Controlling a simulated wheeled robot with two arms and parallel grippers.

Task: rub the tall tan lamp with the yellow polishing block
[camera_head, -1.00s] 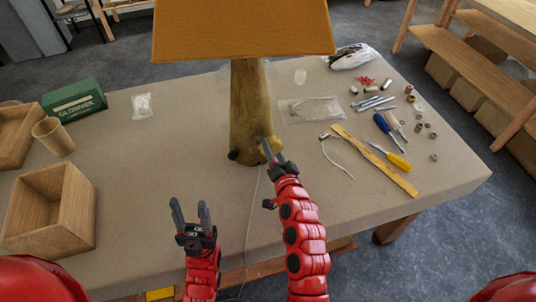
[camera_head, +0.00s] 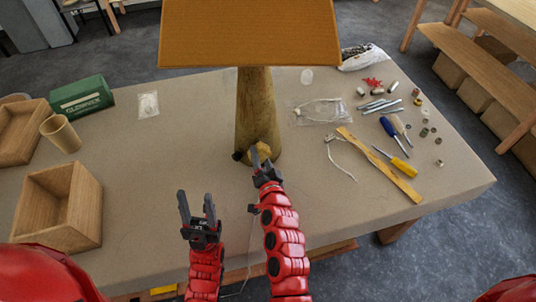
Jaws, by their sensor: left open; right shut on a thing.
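The tall tan lamp (camera_head: 256,100) stands upright on the table, with a wide orange-brown shade (camera_head: 250,32) on top. My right gripper (camera_head: 259,160) is at the lower front of the lamp's base. It is shut on the yellow polishing block (camera_head: 264,149), which shows partly behind the fingers and appears against the base; exact contact is hard to tell. My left gripper (camera_head: 196,205) is open and empty, in front of the lamp to the left, near the table's front edge.
Open wooden boxes (camera_head: 62,208), a tan cup (camera_head: 60,134) and a green box (camera_head: 82,98) are on the left. A wooden ruler (camera_head: 380,165), screwdrivers (camera_head: 397,160) and small parts lie right.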

